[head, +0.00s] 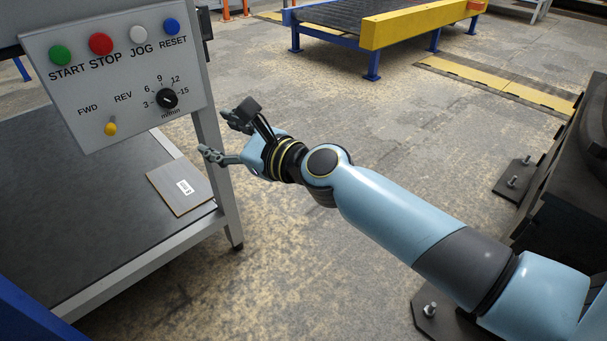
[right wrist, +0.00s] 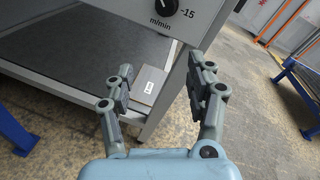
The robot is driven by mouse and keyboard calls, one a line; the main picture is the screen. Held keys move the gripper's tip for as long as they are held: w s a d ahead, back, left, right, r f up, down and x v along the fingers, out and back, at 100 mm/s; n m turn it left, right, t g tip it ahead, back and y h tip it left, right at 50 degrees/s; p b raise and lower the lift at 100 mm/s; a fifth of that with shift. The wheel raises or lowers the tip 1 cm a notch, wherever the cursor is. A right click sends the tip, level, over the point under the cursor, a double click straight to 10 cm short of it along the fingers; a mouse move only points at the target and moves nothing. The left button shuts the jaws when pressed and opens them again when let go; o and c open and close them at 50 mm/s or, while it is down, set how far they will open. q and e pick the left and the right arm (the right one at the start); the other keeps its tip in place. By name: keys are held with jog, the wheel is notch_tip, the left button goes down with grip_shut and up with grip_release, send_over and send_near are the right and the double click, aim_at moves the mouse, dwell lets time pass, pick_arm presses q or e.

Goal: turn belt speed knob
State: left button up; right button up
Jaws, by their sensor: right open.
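The belt speed knob (head: 167,98) is a black round dial on the grey control panel (head: 130,125), with a scale in m/min around it. It also shows at the top of the right wrist view (right wrist: 164,7). My right gripper (head: 222,133) is open and empty, to the right of the panel and a little below the knob, apart from it. In the right wrist view the open fingers (right wrist: 160,82) point toward the panel's lower edge, with the knob beyond and above them. My left gripper is not in view.
The panel also has START (head: 60,55), STOP (head: 101,44), JOG (head: 138,34) and RESET (head: 172,26) buttons and a yellow FWD/REV lever (head: 110,128). Below it a board (head: 180,185) lies on the dark belt (head: 80,200).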

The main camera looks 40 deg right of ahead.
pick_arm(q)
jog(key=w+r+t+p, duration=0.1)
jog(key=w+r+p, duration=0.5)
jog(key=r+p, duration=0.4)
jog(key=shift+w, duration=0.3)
pick_arm(e)
jog(key=s+d+f+n+g+h, duration=0.1)
jog(key=s+d+f+n+g, duration=0.1)
jog(key=s+f+n, duration=0.4)
jog(key=s+d+f+n+g+h, duration=0.1)
jog(key=s+f+n+g, duration=0.4)
jog(key=s+f, duration=0.5)
jog(key=shift+d+f+n, duration=0.45)
jog(key=shift+f+n, duration=0.3)
jog(key=shift+n, duration=0.45)
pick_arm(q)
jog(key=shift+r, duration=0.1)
